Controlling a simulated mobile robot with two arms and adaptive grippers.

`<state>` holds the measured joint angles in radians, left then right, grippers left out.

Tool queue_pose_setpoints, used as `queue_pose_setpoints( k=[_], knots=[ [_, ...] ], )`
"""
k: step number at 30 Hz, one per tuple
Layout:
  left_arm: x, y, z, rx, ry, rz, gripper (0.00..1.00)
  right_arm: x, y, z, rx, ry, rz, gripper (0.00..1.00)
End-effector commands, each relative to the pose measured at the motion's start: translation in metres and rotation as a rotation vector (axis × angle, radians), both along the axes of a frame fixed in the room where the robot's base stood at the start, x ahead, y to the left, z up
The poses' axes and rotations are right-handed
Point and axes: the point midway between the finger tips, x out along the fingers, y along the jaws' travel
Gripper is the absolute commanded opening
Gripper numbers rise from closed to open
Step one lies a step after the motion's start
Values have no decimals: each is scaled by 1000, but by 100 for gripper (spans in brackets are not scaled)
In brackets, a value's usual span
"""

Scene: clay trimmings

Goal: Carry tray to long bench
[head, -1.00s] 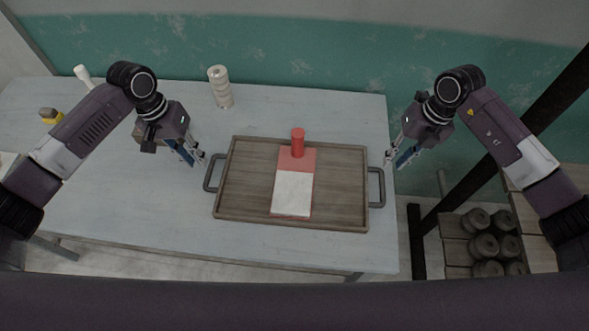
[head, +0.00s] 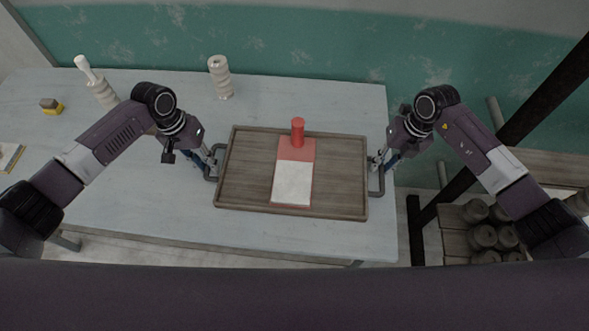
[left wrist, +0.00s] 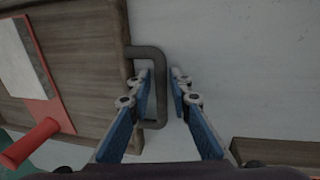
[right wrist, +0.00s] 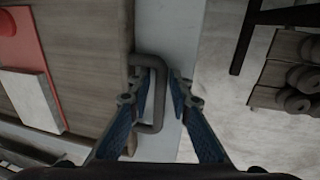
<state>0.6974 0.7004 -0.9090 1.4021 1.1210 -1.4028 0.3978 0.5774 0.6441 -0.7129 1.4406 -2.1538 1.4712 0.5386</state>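The wooden tray (head: 245,185) lies flat on the pale table, with a dark handle at each short end. My left gripper (head: 213,168) is open at the left handle; in the left wrist view the fingers stand on either side of the handle bar (left wrist: 161,90). My right gripper (head: 380,167) is open at the right handle; in the right wrist view its fingers stand either side of that handle bar (right wrist: 160,95).
A shelf at right holds dark round pieces (head: 482,237) beside a dark post.

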Motion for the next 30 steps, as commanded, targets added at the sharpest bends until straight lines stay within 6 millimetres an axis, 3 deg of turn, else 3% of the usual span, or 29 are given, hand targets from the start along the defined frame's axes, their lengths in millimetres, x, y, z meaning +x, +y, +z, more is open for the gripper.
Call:
queue_pose_setpoints(
  k=[7, 12, 30],
  knots=[
    [0, 0, -1, 0, 1, 0, 18, 0, 0, 0, -1, 0, 0, 18],
    [0, 0, 0, 0, 1, 0, 0, 0, 0, 0, -1, 0, 0, 0],
    [1, 0, 2, -1, -2, 0, 0, 1, 0, 2, 1, -3, -1, 0]
  ],
)
